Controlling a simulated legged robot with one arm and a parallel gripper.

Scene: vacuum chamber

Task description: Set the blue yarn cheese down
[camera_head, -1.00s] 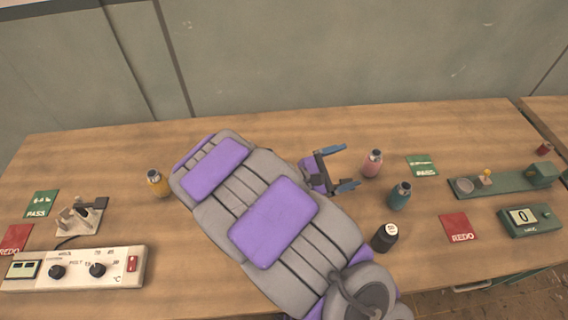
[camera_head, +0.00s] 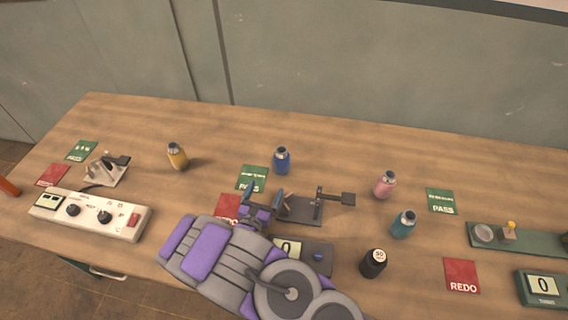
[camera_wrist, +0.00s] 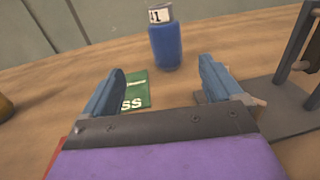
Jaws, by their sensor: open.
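The blue yarn cheese, which looks like a blue bottle-shaped cylinder with a grey top (camera_head: 282,162), stands upright on the table, just right of a green PASS card (camera_head: 251,172). In the wrist view it stands beyond my fingertips (camera_wrist: 166,45), with a white label marked 1 near its top. My gripper (camera_head: 264,193) is open and empty, on the near side of the blue cheese and apart from it. In the wrist view the green card (camera_wrist: 138,90) lies between the jaws and the cheese.
A dark stand with a post (camera_head: 305,212) is right of my gripper. A red card (camera_head: 227,206) lies partly behind my arm. Yellow (camera_head: 178,158), pink (camera_head: 385,186), teal (camera_head: 403,226) and black (camera_head: 373,264) bottles stand around. Bare wood lies behind the blue cheese.

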